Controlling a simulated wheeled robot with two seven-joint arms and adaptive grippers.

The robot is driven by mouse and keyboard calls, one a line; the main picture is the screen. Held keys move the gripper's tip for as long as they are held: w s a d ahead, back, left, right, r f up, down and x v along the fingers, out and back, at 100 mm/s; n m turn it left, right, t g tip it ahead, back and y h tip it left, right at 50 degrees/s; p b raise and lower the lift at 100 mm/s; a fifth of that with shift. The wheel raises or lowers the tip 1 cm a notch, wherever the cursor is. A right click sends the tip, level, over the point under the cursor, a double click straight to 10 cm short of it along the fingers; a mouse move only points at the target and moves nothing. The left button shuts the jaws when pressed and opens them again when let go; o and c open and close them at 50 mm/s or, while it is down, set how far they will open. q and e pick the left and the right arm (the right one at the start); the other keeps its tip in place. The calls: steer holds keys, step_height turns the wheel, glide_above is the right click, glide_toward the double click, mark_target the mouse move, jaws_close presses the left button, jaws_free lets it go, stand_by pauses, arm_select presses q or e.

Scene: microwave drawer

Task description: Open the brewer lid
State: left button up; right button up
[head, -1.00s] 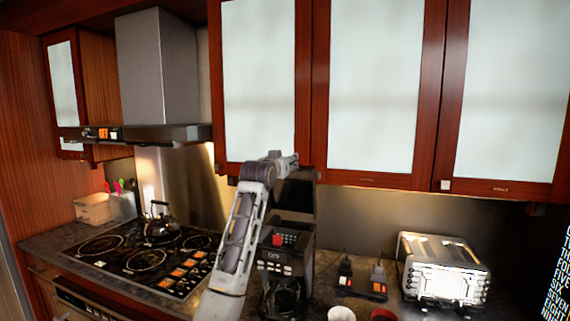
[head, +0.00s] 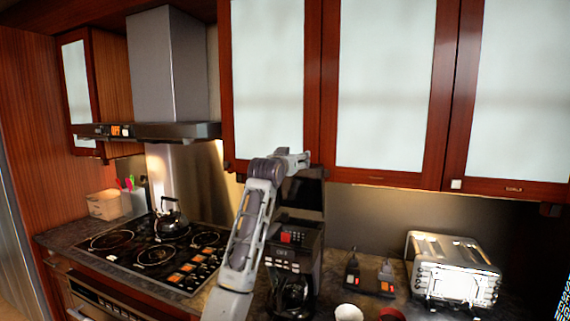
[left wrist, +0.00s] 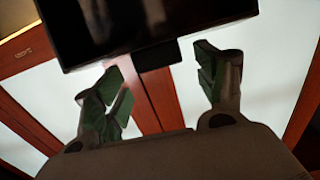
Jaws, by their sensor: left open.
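The black brewer (head: 292,262) stands on the counter, with red and pale buttons on its front and a dark carafe below. A dark panel, apparently its lid (head: 305,195), is raised above the body. My left gripper (head: 294,158) is at the top of this panel in the head view, its fingertips hard to make out. In the left wrist view my left gripper (left wrist: 160,85) has its two fingers spread with nothing between them. A glossy black panel with a small tab, likely the lid (left wrist: 140,25), lies just beyond the fingertips. Contact cannot be told. My right gripper is not seen.
Frosted-glass cabinets (head: 385,80) hang close behind and above the gripper. A toaster (head: 455,268) and a white cup (head: 348,312) are right of the brewer. A stovetop (head: 155,250) with a kettle (head: 170,217) is left, under the range hood (head: 150,130).

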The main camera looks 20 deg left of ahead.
arm_select(q)
steer(key=s, duration=1.1)
steer(key=shift+s, duration=0.3)
stand_by(0.7)
